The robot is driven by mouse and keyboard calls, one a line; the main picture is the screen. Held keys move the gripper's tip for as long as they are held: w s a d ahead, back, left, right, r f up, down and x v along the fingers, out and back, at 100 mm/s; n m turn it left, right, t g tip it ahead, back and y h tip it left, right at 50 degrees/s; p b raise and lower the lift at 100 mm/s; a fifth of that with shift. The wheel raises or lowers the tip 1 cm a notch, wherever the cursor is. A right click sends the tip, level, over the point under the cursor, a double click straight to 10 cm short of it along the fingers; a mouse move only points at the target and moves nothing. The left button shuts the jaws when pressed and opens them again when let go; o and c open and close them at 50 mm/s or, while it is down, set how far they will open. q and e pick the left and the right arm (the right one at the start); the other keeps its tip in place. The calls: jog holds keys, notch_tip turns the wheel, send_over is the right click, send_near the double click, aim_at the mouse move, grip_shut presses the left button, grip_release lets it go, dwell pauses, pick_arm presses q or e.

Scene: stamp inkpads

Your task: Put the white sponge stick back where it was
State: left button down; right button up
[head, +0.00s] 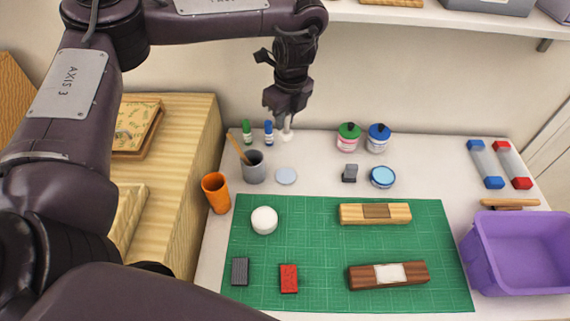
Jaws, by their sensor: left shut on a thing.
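The white sponge stick (286,135) is at the back of the table, beneath my left gripper (287,116). The gripper points down and is shut on its upper part; only the lower white part shows. The stick looks upright, just right of a blue-labelled stick (268,133) and a green-labelled stick (247,132), which stand in a row. I cannot tell whether its base touches the table. My right gripper is not in view.
In front are a grey cup (253,167) with a wooden stick, a pale round lid (286,176) and an orange cup (216,193). Green and blue ink bottles (378,138) stand to the right. A green mat (330,250) holds blocks; a purple bin (520,255) is at right.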

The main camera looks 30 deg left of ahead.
pick_arm(q)
notch_tip(320, 180, down, 16)
jog(key=b, duration=0.4)
jog(key=shift+b, duration=0.35)
jog(key=shift+a+f, duration=0.1)
jog(key=shift+f, duration=0.1)
jog(key=shift+w, duration=0.1)
jog(key=shift+r, duration=0.1)
jog(key=c, duration=1.3)
grip_release()
jog(key=shift+f, duration=0.2)
